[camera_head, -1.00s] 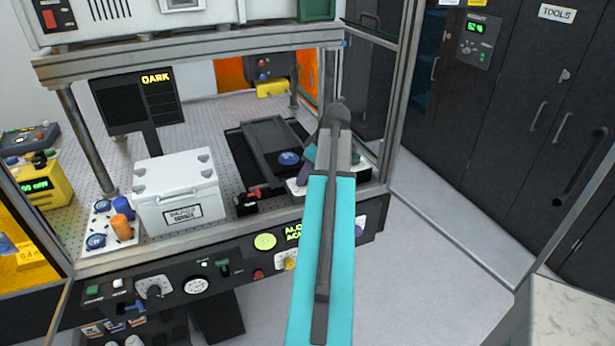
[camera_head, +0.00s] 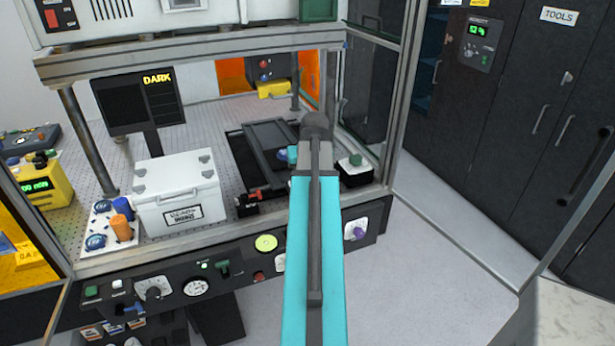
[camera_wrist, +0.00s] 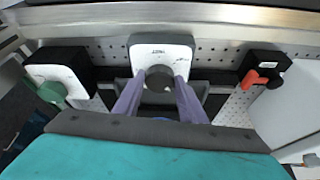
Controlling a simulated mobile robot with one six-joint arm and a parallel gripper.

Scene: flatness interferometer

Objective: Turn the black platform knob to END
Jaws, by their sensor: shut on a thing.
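The black platform knob (camera_wrist: 159,77) is a round dark knob on a white plate (camera_wrist: 146,44) in the wrist view. Small dark lettering on the plate is too small to read, and I cannot tell where the knob points. My gripper (camera_wrist: 160,88) has its two purple fingers on either side of the knob and is shut on it. The knob's lower part is hidden between the fingers. In the head view my arm hides the knob and the fingers.
A green knob on a white plate (camera_head: 355,161) stands to the right of my arm in the head view. A red lever (camera_head: 252,192) and a white lidded box (camera_head: 178,200) stand to the left. A metal post and frame rise close on the right. Front-panel controls lie below.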

